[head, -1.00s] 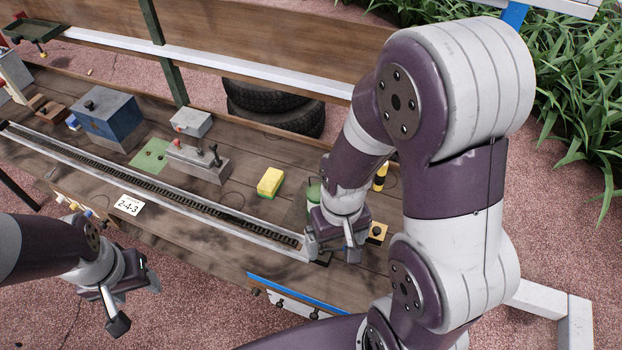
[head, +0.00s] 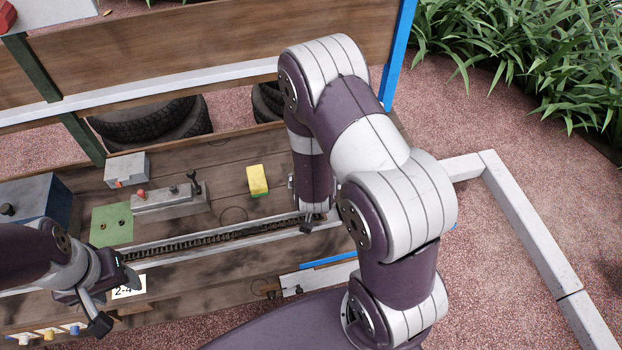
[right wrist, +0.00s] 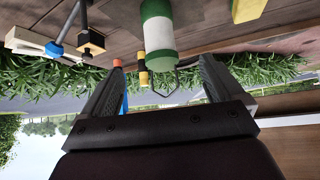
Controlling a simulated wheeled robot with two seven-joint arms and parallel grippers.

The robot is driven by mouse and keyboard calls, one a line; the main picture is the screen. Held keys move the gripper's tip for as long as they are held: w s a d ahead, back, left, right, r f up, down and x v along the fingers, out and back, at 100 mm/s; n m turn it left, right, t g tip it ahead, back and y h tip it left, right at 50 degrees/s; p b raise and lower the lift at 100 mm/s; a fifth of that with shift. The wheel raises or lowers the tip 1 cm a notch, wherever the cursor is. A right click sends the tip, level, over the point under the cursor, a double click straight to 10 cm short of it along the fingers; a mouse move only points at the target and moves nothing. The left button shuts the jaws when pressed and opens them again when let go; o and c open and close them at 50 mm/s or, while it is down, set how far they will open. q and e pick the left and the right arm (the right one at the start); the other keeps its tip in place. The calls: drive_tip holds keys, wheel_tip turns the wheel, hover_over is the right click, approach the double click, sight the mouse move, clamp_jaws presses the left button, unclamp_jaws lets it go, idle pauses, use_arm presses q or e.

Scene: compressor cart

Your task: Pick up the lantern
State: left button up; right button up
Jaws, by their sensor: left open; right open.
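The lantern (right wrist: 158,32), a green and white cylinder with a thin wire handle, shows in the right wrist view, which looks upside down. It stands on the wooden bench. My right gripper (right wrist: 161,66) is open, its two dark fingers on either side of the lantern's line, with no visible grip on it. In the head view my right arm hides the lantern, and only part of the right gripper (head: 306,208) shows. My left gripper (head: 114,302) is open and empty near the bench's front edge at the left.
A yellow and green sponge (head: 257,180) lies left of my right arm. A grey block with levers (head: 168,202), a green plate (head: 112,224) and a chain in a rail (head: 215,238) are farther left. A yellow-black button box (right wrist: 91,42) is near the lantern.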

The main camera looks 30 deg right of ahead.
drive_tip(key=x, duration=0.4)
drive_tip(key=p+x, duration=0.1)
drive_tip(key=x, duration=0.3)
drive_tip(key=p+x, duration=0.1)
drive_tip(key=x, duration=0.4)
drive_tip(key=shift+w+d+r, duration=0.3)
drive_tip(key=shift+d+r, duration=0.1)
drive_tip(key=shift+w+f, duration=0.1)
drive_tip(key=shift+a, duration=0.1)
drive_tip(key=shift+c, duration=1.2)
drive_tip(key=c, duration=1)
use_arm(q)
drive_tip(key=r, duration=0.1)
drive_tip(key=d+r, duration=0.1)
drive_tip(key=shift+s+d+r, duration=0.1)
drive_tip(key=shift+s+r, duration=0.05)
drive_tip(key=shift+r, duration=0.15)
use_arm(e)
drive_tip(key=shift+c, duration=1.3)
